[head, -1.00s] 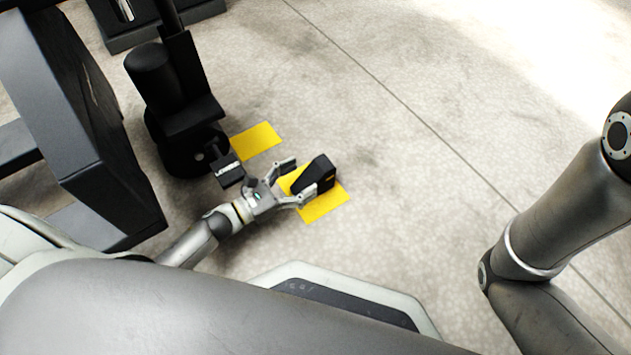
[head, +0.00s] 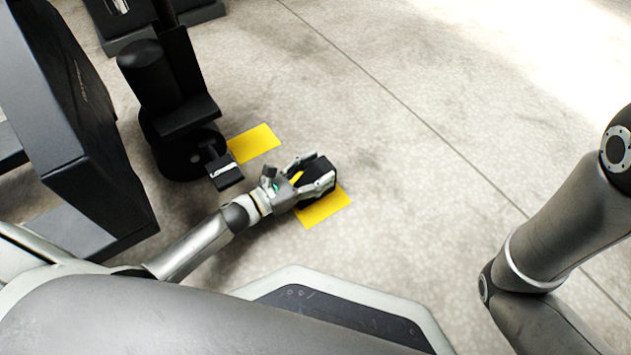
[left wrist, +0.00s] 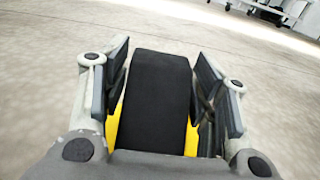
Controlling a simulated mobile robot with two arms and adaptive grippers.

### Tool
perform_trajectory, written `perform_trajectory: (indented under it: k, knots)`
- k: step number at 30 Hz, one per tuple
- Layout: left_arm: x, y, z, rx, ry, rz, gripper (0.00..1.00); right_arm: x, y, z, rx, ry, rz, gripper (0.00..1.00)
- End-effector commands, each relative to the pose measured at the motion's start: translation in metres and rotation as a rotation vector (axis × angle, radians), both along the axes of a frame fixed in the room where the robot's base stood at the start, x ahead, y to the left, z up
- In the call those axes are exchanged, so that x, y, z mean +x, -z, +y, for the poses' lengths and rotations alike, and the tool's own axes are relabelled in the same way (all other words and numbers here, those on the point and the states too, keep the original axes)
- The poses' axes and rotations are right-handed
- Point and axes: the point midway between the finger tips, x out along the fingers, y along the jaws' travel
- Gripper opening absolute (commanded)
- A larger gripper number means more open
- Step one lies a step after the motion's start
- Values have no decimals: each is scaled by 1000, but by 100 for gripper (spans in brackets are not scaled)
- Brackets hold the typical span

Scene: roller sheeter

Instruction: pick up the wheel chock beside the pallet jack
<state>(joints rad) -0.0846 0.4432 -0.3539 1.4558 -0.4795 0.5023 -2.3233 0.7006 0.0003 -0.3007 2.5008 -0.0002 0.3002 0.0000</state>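The black wheel chock (head: 318,167) sits on a yellow floor patch (head: 325,209) to the right of the pallet jack (head: 178,105). My left gripper (head: 316,173) is low at the chock, its fingers on either side of it. In the left wrist view the chock (left wrist: 157,95) stands between the two spread fingers. Yellow shows in the gaps between the chock and both fingers, so the gripper looks open around it, not clamped. The fingers hide part of the chock in the head view. My right gripper is not in view; only my right arm shows at the right.
A second yellow patch (head: 254,143) lies by the jack's pedal (head: 224,171). A large dark machine frame (head: 80,130) stands at the left. The concrete floor (head: 420,170) to the right of the chock is clear.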

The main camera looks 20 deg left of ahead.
Motion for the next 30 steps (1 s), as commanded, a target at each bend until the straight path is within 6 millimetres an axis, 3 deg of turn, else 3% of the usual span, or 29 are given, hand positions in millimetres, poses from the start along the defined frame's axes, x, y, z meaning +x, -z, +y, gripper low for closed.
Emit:
perform_trajectory:
  k: [2,9,20,30]
  knots:
    - [0,0,0,0,0,0,40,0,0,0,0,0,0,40]
    - [0,0,0,-1,0,1,9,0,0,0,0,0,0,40]
    - [0,-5,0,-2,1,-3,9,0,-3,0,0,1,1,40]
    - [-5,-43,-1,-3,2,-1,9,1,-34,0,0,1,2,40]
